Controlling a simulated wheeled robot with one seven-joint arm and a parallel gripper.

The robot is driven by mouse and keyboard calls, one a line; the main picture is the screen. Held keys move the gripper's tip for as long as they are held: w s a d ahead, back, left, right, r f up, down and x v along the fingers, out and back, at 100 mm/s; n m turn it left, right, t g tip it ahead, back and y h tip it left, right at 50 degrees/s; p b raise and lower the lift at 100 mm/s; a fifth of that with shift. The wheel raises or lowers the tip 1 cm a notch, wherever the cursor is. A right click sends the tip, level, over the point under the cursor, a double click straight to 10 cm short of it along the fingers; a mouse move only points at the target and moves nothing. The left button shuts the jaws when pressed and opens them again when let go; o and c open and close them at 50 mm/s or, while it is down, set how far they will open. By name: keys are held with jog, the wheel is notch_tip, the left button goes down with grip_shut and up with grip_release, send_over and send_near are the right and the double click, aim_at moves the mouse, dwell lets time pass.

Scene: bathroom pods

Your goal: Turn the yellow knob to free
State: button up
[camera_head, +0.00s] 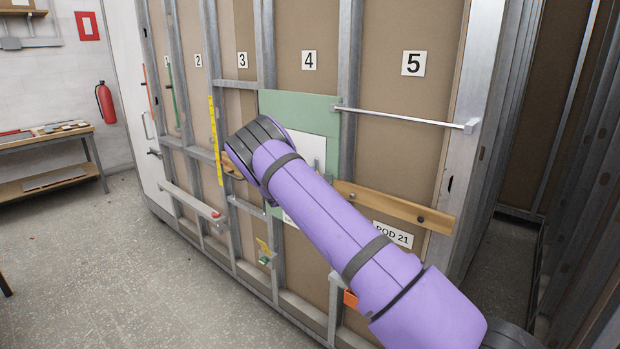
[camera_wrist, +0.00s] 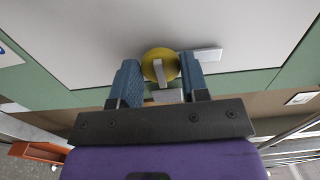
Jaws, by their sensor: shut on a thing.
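The yellow knob (camera_wrist: 152,54) shows in the wrist view, a round disc with a pale raised bar across its middle, standing on a white panel (camera_wrist: 95,35). My gripper (camera_wrist: 159,64) has its two blue fingers on either side of the knob, shut on it. The bar points roughly up and down in the picture, slightly tilted. A small pale plate (camera_wrist: 207,55) is beside the knob on the right; I can read no marking on it. In the head view my arm hides the knob and my gripper; part of the white panel (camera_head: 313,139) shows on a green board (camera_head: 285,102).
A metal rail (camera_head: 405,117) sticks out right of the green board. A wooden rail (camera_head: 390,206) runs below it. A grey ledge (camera_head: 188,204) and a yellow upright strip (camera_head: 215,140) are on the left. The floor (camera_head: 130,270) in front of the wall is clear.

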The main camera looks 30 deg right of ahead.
jog(key=o, duration=0.6)
jog(key=shift+o, duration=0.2)
jog(key=v, duration=1)
jog(key=shift+a, duration=0.4)
jog(key=shift+s, duration=0.15)
